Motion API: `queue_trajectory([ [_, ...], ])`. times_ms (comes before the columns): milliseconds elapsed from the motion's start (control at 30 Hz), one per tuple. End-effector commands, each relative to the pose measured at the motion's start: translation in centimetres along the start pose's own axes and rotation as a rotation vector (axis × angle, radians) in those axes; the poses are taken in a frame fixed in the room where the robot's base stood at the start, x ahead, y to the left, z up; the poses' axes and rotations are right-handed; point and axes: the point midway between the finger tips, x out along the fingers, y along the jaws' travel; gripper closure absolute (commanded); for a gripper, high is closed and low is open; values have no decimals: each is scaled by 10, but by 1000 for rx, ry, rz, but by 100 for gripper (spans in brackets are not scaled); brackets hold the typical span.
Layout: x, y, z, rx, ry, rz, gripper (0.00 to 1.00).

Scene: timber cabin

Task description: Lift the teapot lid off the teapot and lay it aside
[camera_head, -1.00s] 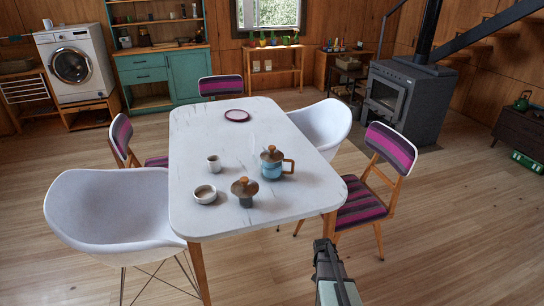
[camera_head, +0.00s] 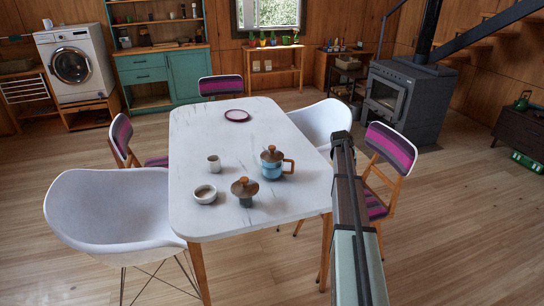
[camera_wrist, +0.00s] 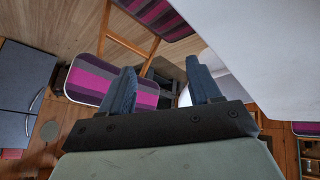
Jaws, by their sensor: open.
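The teapot (camera_head: 271,168) is blue with a wooden side handle and stands upright on the white table. Its brown lid (camera_head: 272,155) with a round knob sits on top of it. My gripper (camera_head: 342,140) is over the table's right edge, to the right of the teapot and apart from it. In the wrist view my gripper (camera_wrist: 160,66) shows two dark blue fingers spread apart with nothing between them. The teapot and lid do not show in the wrist view.
A small pot with a wooden lid (camera_head: 244,188), a bowl (camera_head: 204,194) and a cup (camera_head: 214,162) stand near the teapot. A purple-rimmed plate (camera_head: 237,115) lies farther back. The white table (camera_head: 215,222) has bare room around them. Chairs surround it, including a striped one (camera_head: 390,149) at right.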

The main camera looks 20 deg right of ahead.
Motion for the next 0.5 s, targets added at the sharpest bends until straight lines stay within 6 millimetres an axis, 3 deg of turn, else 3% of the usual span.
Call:
queue_trajectory([
  [33, -20, -24, -22, -70, -13, -19, 37],
  [233, -110, -117, -69, -424, -115, -132, 37],
  [400, -186, -192, -81, -783, -224, -293, 37],
  [500, -222, -222, -79, -963, -272, -391, 37],
])
